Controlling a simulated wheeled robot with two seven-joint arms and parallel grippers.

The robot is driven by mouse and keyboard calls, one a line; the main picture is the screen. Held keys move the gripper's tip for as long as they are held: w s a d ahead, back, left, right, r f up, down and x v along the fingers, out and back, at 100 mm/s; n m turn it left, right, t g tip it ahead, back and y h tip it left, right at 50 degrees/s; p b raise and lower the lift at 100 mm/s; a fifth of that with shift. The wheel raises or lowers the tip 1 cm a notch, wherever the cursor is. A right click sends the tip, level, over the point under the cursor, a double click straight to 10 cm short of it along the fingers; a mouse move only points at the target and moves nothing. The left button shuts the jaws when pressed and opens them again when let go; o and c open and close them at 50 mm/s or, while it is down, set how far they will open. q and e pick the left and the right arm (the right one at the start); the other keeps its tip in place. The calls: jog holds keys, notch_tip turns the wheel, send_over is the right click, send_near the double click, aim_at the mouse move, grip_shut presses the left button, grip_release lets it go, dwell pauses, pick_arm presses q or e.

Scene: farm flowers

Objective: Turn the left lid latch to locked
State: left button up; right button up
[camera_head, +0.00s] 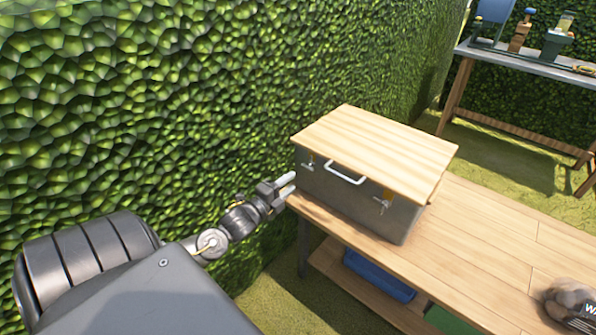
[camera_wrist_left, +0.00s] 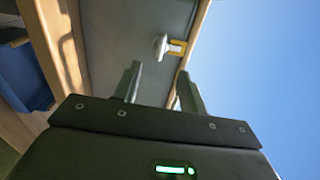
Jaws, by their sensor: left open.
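A grey metal box (camera_head: 345,207) with a light wooden lid (camera_head: 375,150) stands on a wooden bench. The left lid latch (camera_head: 308,164) is a small silver knob high on the box front, near its left end. A silver latch knob (camera_wrist_left: 160,46) beside a yellow plate (camera_wrist_left: 177,47) shows in the left wrist view, just beyond the fingertips. My left gripper (camera_head: 287,184) is open and empty, close to the left front of the box. In the left wrist view its fingers (camera_wrist_left: 159,82) are apart with nothing between them. My right gripper is not in view.
A white handle (camera_head: 345,174) and a right latch (camera_head: 382,204) are on the box front. The bench (camera_head: 480,228) carries a dark bag (camera_head: 568,300) at right; a blue bin (camera_head: 378,277) sits below. A hedge (camera_head: 200,90) stands behind. Another table (camera_head: 520,60) is at the back right.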

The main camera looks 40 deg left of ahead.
pick_arm(q)
jog(key=shift+s, duration=1.65)
jog(key=shift+d, duration=0.1)
